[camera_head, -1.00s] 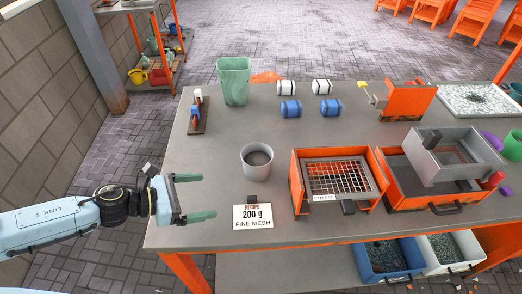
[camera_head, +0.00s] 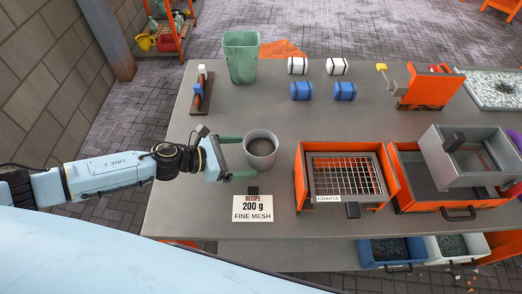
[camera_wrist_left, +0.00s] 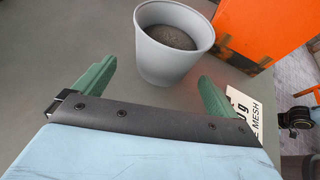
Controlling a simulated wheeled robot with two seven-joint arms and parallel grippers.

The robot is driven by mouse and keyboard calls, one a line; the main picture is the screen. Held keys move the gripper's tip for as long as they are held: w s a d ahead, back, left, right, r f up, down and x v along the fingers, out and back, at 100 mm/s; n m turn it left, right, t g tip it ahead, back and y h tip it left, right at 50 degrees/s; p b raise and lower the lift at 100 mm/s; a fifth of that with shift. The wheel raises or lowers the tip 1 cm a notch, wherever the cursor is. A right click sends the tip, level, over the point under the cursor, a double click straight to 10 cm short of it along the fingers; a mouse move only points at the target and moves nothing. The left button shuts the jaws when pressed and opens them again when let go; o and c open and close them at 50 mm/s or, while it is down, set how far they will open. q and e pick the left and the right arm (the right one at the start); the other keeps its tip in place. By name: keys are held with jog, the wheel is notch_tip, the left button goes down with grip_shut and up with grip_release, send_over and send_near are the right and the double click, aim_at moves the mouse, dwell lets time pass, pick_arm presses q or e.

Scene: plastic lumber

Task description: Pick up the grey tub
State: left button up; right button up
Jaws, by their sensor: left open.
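The grey tub (camera_head: 261,149) stands upright on the grey table, left of the orange sieve frame, with dark grainy stuff inside. It also shows in the left wrist view (camera_wrist_left: 172,58), just beyond my fingertips. My left gripper (camera_head: 240,158) is open, its two green fingers pointing at the tub from the left. In the left wrist view my left gripper (camera_wrist_left: 155,78) has one finger on each side of the tub's near side. I cannot tell whether a finger touches the tub. My right gripper is not in view.
A recipe card (camera_head: 253,208) reading 200 g fine mesh stands in front of the tub. A coarse sieve (camera_head: 343,177) in an orange frame is to the right. A green bin (camera_head: 241,57) stands behind.

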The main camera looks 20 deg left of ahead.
aim_at(261, 151)
pick_arm(q)
jog(key=x, duration=0.5)
jog(key=shift+d+r+p, duration=0.15)
jog(key=shift+d+p, duration=0.15)
jog(key=shift+c, duration=0.3)
jog(key=shift+r, duration=0.1)
jog(key=c, duration=1.1)
